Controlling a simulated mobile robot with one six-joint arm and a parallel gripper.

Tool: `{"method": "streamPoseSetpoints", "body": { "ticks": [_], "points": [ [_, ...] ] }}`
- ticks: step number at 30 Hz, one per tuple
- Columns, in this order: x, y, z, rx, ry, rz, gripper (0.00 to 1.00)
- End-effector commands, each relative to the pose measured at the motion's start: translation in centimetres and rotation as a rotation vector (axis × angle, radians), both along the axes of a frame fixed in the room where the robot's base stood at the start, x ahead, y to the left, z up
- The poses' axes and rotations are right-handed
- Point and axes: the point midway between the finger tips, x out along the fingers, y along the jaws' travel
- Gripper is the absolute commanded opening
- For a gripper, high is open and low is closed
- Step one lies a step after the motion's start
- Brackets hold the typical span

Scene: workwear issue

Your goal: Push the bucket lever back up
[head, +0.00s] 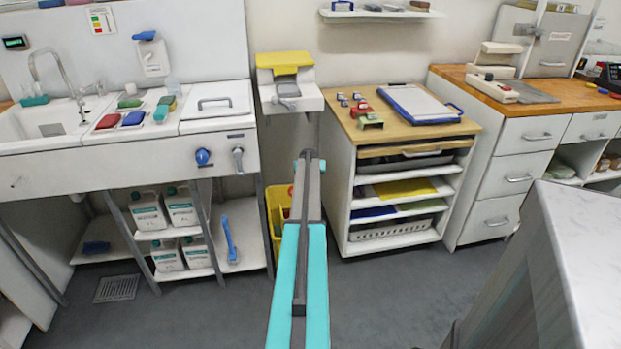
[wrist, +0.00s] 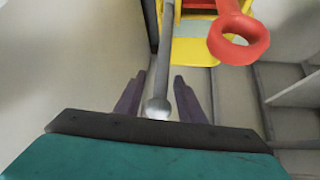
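The yellow bucket (head: 275,222) stands on the floor below the wall unit, mostly hidden behind my arm in the head view. In the wrist view its yellow part (wrist: 200,42) shows at the top, with a red ring (wrist: 239,38) at upper right. A grey lever rod with a ball end (wrist: 163,75) runs down from there. My gripper (wrist: 160,82) is open, with one dark finger on each side of the rod and a visible gap to both. The ball sits close to the palm. My fingers are hidden in the head view.
A shelf unit with a wooden top (head: 395,130) stands right of my arm. A sink bench (head: 130,165) with white canisters below is on the left. A wall unit with a yellow lid (head: 285,60) hangs above. A pale counter (head: 575,240) is close at right.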

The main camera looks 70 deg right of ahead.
Motion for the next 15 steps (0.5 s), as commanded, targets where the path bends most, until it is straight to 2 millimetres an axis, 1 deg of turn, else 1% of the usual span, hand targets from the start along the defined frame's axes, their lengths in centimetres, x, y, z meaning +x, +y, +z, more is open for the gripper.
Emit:
{"method": "streamPoseSetpoints", "body": {
  "ticks": [3,15],
  "points": [
    [-0.3,1.0,1.2,-0.001,0.0,0.001,0.36],
    [-1.6,4.0,5.0,0.001,0.002,0.0,0.36]
  ]
}}
